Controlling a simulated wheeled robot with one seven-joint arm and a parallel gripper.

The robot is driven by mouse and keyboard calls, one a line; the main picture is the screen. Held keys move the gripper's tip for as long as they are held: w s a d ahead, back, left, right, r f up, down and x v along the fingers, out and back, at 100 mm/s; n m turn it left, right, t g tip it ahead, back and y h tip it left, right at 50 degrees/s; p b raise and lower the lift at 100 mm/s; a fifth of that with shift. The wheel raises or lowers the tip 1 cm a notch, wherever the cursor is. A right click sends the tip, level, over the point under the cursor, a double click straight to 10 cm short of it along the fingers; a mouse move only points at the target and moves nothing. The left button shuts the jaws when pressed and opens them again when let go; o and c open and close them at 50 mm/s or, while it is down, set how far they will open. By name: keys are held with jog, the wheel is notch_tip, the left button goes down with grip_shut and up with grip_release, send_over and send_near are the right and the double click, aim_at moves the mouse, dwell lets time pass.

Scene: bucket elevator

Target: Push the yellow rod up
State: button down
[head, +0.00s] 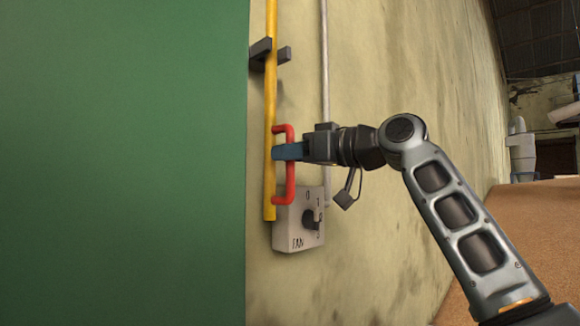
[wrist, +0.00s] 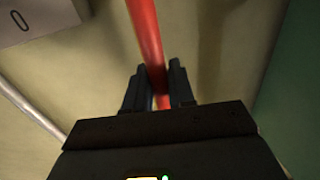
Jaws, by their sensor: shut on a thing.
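The yellow rod (head: 270,100) runs vertically along the wall in the head view, beside the edge of the green panel. A red handle (head: 290,188) is fixed to its lower part. My gripper (head: 290,151) reaches in from the right and is shut on the upright part of the red handle. In the wrist view the red handle (wrist: 147,35) passes between the two dark fingers of my gripper (wrist: 160,88). The yellow rod is mostly hidden in the wrist view. The rod's lower end shows beside the grey fan box.
A grey fan switch box (head: 290,236) with a dark knob sits on the wall below the handle. A dark bracket (head: 262,52) is around the rod higher up. A grey pipe (head: 324,70) runs up the wall behind my gripper. A green panel (head: 120,160) fills the left.

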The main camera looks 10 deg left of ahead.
aim_at(292, 131)
notch_tip(292, 131, up, 5)
jog(key=shift+f+p, duration=0.1)
jog(key=shift+p, duration=0.7)
jog(key=shift+d, duration=0.1)
jog(key=c, duration=1.2)
grip_release()
jog(key=shift+o, duration=0.4)
jog(key=shift+f, duration=0.15)
jog(key=b+v, duration=0.1)
jog(key=v, duration=0.6)
jog(key=shift+s+d+b, duration=0.15)
jog(key=shift+d+b, duration=0.15)
jog(key=shift+b, duration=0.1)
jog(key=shift+f, duration=0.1)
